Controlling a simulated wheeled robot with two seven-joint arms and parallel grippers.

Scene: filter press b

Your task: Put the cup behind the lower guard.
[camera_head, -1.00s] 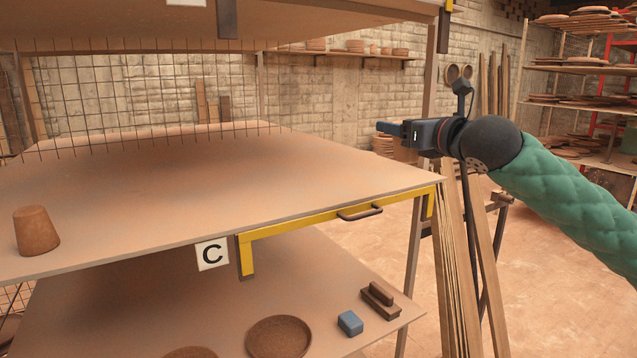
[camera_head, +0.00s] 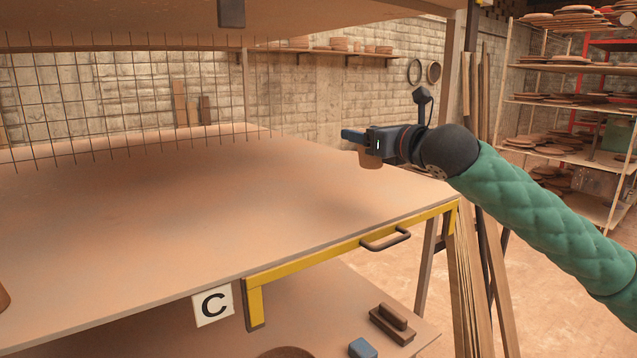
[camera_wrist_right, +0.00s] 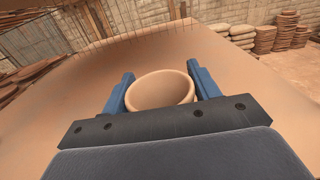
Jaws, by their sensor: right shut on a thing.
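A tan cup (camera_head: 371,159) is held in my right gripper (camera_head: 354,137), above the far right part of the middle board. In the right wrist view the cup (camera_wrist_right: 160,92) sits upright between the two blue fingers, its open rim facing the camera. A yellow guard (camera_head: 330,252) with a dark handle (camera_head: 386,239) runs along the board's front right edge, at or below board level. The cup is above the board; I cannot tell its exact height. My left gripper is out of view.
The board (camera_head: 200,215) is mostly clear. A brown pot (camera_head: 3,298) shows at the left edge. A wire mesh (camera_head: 120,100) stands at the back left. An upper board (camera_head: 330,12) hangs overhead.

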